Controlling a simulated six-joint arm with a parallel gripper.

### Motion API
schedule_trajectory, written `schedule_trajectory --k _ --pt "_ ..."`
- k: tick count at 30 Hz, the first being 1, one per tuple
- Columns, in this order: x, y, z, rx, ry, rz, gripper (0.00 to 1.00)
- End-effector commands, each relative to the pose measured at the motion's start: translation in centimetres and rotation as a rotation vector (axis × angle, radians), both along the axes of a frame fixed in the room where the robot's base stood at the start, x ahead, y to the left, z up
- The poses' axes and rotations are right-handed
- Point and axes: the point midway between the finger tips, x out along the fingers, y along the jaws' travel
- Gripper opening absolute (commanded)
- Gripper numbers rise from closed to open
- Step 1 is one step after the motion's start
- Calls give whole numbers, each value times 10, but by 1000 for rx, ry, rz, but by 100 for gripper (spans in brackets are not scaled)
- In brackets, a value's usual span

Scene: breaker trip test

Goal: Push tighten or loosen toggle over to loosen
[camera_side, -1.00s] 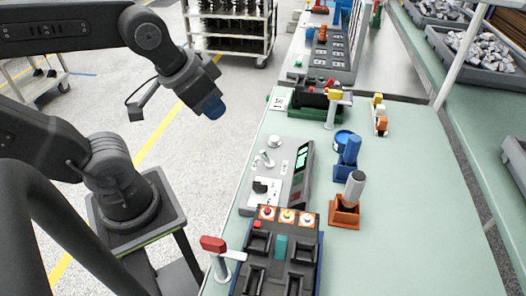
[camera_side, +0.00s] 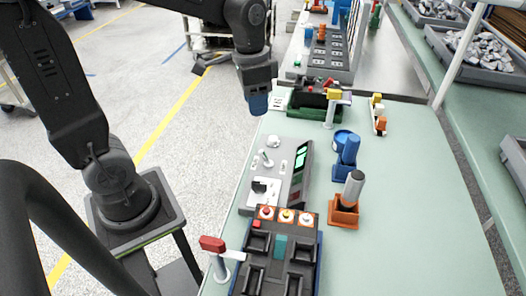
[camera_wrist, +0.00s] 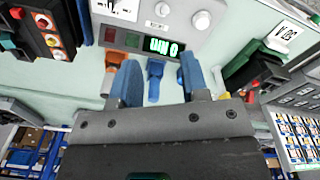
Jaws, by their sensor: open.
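My gripper (camera_side: 258,104) hangs above the bench's left edge, behind and clear of the grey tester box (camera_side: 250,209). In the wrist view my gripper (camera_wrist: 159,66) has its two blue fingers spread, with nothing held between them. The tester box carries a round white knob (camera_side: 272,141), a small white lever (camera_side: 265,157) and a lit green display (camera_side: 301,158). The lever may be the tighten or loosen toggle; its label and exact tilt are too small to read. In the wrist view the knob (camera_wrist: 201,19) and display (camera_wrist: 164,46) lie beyond the fingers.
A black fixture (camera_side: 281,246) with coloured buttons and a red-handled lever (camera_side: 213,244) stand at the front. A blue tool (camera_side: 348,149) and a grey-handled tool in an orange stand (camera_side: 345,215) are to the right. A green tray (camera_side: 315,107) sits behind. The bench's right side is clear.

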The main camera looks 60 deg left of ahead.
Motion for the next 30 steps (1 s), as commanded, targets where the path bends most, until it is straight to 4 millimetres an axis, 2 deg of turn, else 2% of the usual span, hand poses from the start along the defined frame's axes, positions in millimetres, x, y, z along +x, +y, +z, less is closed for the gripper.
schedule_trajectory --k 4,11,24,30 --pt "17 6 -15 -20 67 -53 41" --pt "20 6 -30 -28 87 -72 41" --pt "16 -2 -115 -27 89 -71 41" --pt "15 -4 -143 -27 87 -71 41"
